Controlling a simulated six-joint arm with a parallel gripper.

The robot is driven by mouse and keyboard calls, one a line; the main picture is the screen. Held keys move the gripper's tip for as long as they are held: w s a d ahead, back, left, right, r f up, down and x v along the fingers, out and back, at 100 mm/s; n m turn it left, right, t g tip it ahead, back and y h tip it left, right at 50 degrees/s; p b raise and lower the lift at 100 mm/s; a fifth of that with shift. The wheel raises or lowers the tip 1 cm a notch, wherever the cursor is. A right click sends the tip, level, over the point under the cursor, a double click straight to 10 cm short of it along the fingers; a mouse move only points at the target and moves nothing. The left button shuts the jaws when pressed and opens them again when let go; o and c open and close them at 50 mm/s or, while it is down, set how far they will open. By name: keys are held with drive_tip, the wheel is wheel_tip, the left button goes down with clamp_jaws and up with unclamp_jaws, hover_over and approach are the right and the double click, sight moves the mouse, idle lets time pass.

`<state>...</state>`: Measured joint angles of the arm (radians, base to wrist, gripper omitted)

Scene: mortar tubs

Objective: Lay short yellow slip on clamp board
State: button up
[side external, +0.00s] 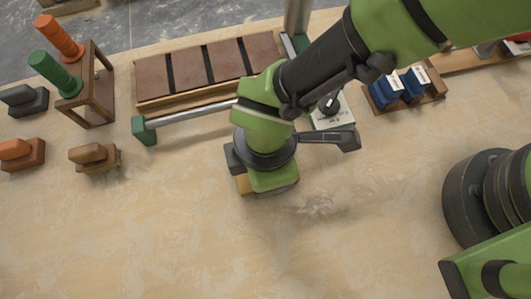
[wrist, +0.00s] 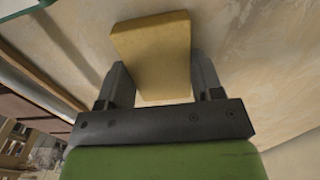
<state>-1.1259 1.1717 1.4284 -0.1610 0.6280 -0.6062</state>
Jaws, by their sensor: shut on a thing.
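My gripper (wrist: 160,78) is shut on a yellow slip (wrist: 153,45), a plain block held between its two fingers in the wrist view. In the side external view only a small yellow part of the slip (side external: 242,184) shows below my gripper (side external: 238,168), the rest hidden by my wrist. What looks like the clamp board (side external: 180,99) is a wooden-edged board with several brown slips in a row, at the upper left of my gripper. A metal bar (side external: 195,114) with green ends runs along its near side. My gripper is in front of it, apart from it.
Grey (side external: 24,100), orange (side external: 21,153) and brown (side external: 95,156) blocks lie at the left. A tray with blue pieces (side external: 398,90) is at the upper right. The near tabletop is clear.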

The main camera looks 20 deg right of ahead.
drive_tip(key=shift+r, duration=0.1)
wheel_tip(320, 180, up, 25)
drive_tip(key=w+d+m, duration=1.4)
drive_tip(key=w+d, duration=0.1)
drive_tip(key=w, duration=0.2)
drive_tip(key=w+d+f+m, duration=0.2)
drive_tip(key=d+m, duration=2)
drive_tip(key=d, duration=1.2)
drive_tip(key=f, duration=2.1)
drive_tip(key=shift+w+a+f, duration=0.15)
drive_tip(key=shift+w+f, duration=0.1)
drive_tip(key=shift+f, duration=0.15)
